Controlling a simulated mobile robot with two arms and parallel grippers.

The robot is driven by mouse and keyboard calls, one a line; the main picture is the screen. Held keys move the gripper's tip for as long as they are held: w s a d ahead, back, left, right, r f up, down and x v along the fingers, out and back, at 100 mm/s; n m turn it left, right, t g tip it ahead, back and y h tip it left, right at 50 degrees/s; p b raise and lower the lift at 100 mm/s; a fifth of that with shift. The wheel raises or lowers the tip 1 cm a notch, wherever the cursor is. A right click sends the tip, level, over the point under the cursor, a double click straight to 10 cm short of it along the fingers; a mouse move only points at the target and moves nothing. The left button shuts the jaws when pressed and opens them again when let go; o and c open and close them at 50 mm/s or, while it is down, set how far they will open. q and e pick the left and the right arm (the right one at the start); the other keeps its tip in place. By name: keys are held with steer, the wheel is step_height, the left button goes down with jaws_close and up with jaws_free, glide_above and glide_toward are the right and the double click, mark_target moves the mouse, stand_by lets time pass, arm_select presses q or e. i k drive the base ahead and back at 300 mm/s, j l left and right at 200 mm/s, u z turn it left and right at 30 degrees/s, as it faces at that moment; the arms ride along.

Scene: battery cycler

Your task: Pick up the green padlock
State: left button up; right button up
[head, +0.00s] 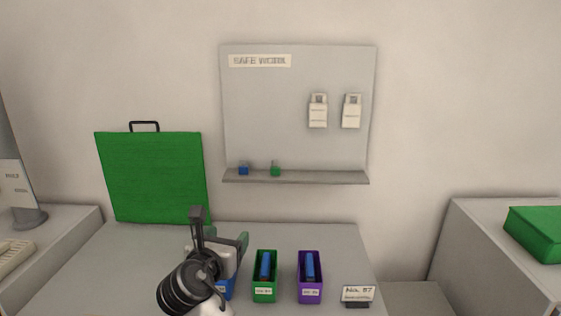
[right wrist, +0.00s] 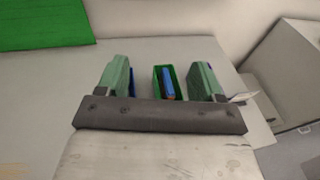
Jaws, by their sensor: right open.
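A small green block-like thing, likely the green padlock (head: 275,171), stands on the narrow wall shelf (head: 320,178) in the head view. A small blue one (head: 243,169) stands to its left. My right gripper (head: 220,240) is over the table, below and left of the shelf. Its two green-padded fingers are spread with nothing between them in the right wrist view (right wrist: 160,80). The padlock does not show in the right wrist view. My left gripper is in neither view.
A green bin (head: 264,293) and a purple bin (head: 310,292) each hold a blue cell. A blue bin (head: 228,290) is partly hidden behind my right arm. A green case (head: 153,178) stands at the left. A label stand (head: 358,294) is at the right.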

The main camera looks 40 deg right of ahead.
mark_target(275, 170)
steer(key=i+l, duration=0.2)
steer(key=l, duration=0.15)
steer(key=i+l, duration=0.45)
steer(key=l, duration=0.3)
